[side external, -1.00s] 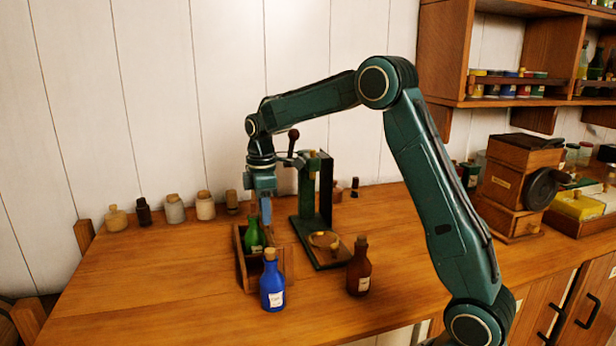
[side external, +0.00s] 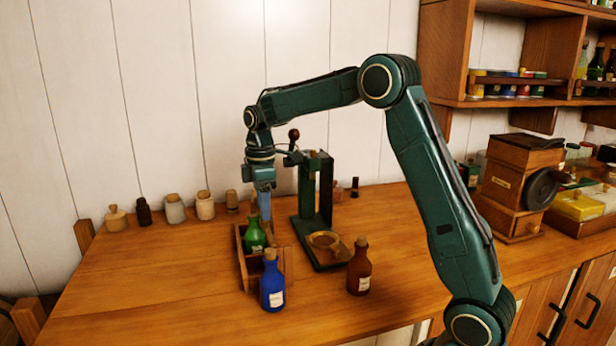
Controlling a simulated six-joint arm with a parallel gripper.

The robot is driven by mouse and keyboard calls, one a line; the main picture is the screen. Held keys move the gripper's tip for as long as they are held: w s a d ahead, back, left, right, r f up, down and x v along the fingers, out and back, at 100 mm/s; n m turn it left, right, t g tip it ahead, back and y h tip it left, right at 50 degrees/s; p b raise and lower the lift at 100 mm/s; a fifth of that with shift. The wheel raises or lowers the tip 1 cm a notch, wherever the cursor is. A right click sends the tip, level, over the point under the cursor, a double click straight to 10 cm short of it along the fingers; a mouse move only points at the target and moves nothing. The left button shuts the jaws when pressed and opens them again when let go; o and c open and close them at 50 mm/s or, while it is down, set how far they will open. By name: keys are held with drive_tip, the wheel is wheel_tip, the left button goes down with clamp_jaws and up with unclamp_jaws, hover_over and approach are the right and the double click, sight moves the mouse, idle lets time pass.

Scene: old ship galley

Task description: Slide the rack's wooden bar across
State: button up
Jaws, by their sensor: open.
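The wooden rack (side external: 241,262) stands on the counter, a small open-topped box with a green bottle (side external: 255,236) inside. Its wooden bar cannot be clearly told apart from the rack's walls at this size. My gripper (side external: 264,218) points down at the rack's back right, just behind and right of the green bottle. Its fingers look blue and hold nothing that I can see. Whether the fingertips touch the rack is unclear. A blue bottle (side external: 271,282) stands in front of the rack and hides part of its front.
A dark green press-like stand (side external: 308,200) with a lever is close right of my gripper. A brown bottle (side external: 359,268) stands right of the rack. Several small jars (side external: 175,210) line the wall. A wooden grinder (side external: 515,185) is far right. The counter's left side is clear.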

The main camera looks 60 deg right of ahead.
drive_tip(key=shift+r, duration=2.6)
drive_tip(key=shift+s+a+r, duration=0.3)
drive_tip(key=shift+s+r, duration=0.05)
drive_tip(key=shift+s, duration=0.05)
drive_tip(key=s+a+r+m+t, duration=0.1)
drive_tip(key=s+a+r+m, duration=0.2)
drive_tip(key=s, duration=0.4)
drive_tip(key=s+a+r+m+t, duration=0.2)
drive_tip(key=s+a, duration=0.3)
drive_tip(key=s, duration=0.2)
drive_tip(key=s+a+f+m+t, duration=0.1)
drive_tip(key=s+f+m, duration=0.1)
drive_tip(key=s, duration=0.5)
drive_tip(key=s+a+f+m+t, duration=0.1)
drive_tip(key=s+a+f+m, duration=0.1)
drive_tip(key=s, duration=0.5)
drive_tip(key=shift+s+a+f+t, duration=0.25)
drive_tip(key=shift+s+f+t, duration=0.1)
drive_tip(key=shift+f, duration=0.2)
